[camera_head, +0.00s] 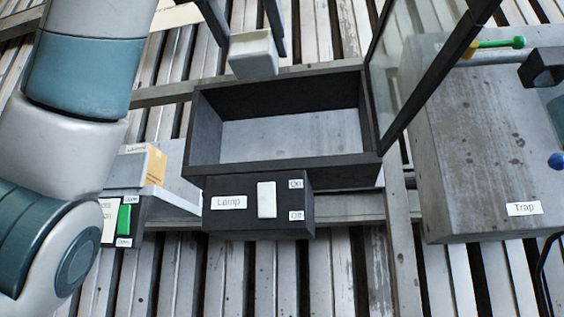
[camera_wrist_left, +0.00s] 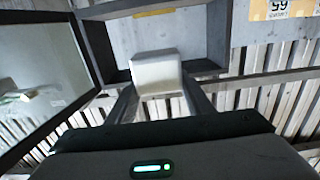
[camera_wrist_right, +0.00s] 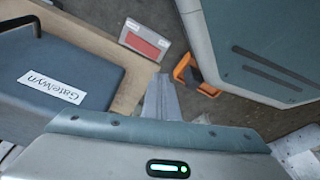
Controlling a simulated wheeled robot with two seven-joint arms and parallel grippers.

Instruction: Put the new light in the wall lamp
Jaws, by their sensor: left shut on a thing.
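The wall lamp (camera_head: 258,205) is a dark open box with a pale, bare back panel; its front carries a "Lamp" label and a white On/Off switch (camera_head: 266,199). Its framed glass door (camera_head: 405,60) stands open on the right. My left gripper (camera_head: 250,38) is shut on a white block, the light (camera_head: 252,57), at the box's far rim. In the left wrist view the light (camera_wrist_left: 157,73) sits between the fingertips, in front of the box opening. I cannot tell whether it touches the rim. My right gripper (camera_wrist_right: 160,98) is shut and empty, away from the lamp.
A grey box labelled "Trap" (camera_head: 490,150) stands right of the lamp. A small panel with a green switch (camera_head: 124,218) is on the left, behind my left arm. The right wrist view shows a blue-grey labelled box (camera_wrist_right: 60,75) and an orange handle (camera_wrist_right: 185,68).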

